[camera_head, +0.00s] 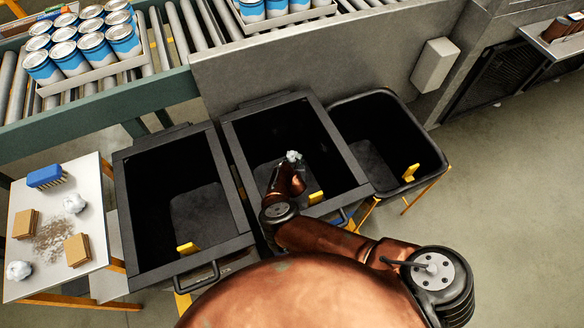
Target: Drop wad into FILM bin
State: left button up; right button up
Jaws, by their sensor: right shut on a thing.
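A small whitish crumpled wad (293,155) sits between the fingertips of my right gripper (290,162), which is shut on it. The gripper is over the opening of the middle black bin (233,150), whose inside looks dark. A left black bin (140,245) and a right black bin (438,160) stand on either side of it. Each bin has a yellow tag near its front; no lettering can be read, so I cannot tell which bin is FILM. My left gripper is not in view.
Behind the bins runs a roller conveyor (170,60) with trays of blue-and-white cans. Open floor (510,220) lies at the right.

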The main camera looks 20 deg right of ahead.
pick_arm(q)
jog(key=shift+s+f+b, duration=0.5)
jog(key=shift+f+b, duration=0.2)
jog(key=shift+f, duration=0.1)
pick_arm(e)
jog(key=shift+f, duration=1.65)
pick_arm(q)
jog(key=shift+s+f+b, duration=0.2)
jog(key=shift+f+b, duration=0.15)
pick_arm(e)
jog(key=shift+f, duration=0.6)
jog(key=o, duration=0.8)
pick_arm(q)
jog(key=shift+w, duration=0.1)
